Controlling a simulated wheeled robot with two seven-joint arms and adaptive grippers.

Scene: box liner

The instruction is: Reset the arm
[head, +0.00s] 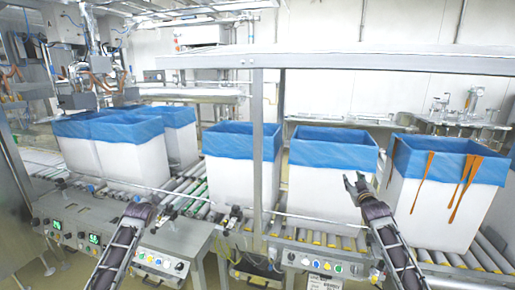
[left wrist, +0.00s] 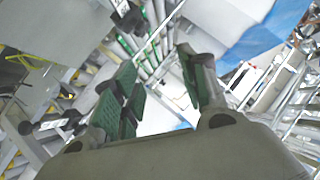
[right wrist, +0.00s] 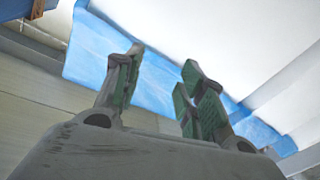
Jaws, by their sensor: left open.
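My left arm (head: 123,243) comes in low on the left of the head view, in front of the conveyor and beside the control panels. In the left wrist view my left gripper (left wrist: 160,68) has its green-padded fingers apart, with nothing between them. My right arm (head: 391,243) reaches up at the right.
White boxes with blue liners stand on the roller conveyor, including a centre box (head: 232,183) and a group at left (head: 134,163). Brown streaks (head: 461,185) run down the far-right box. A metal post (head: 257,150) and overhead beam (head: 400,58) frame the conveyor. Button panels (head: 158,262) line the front.

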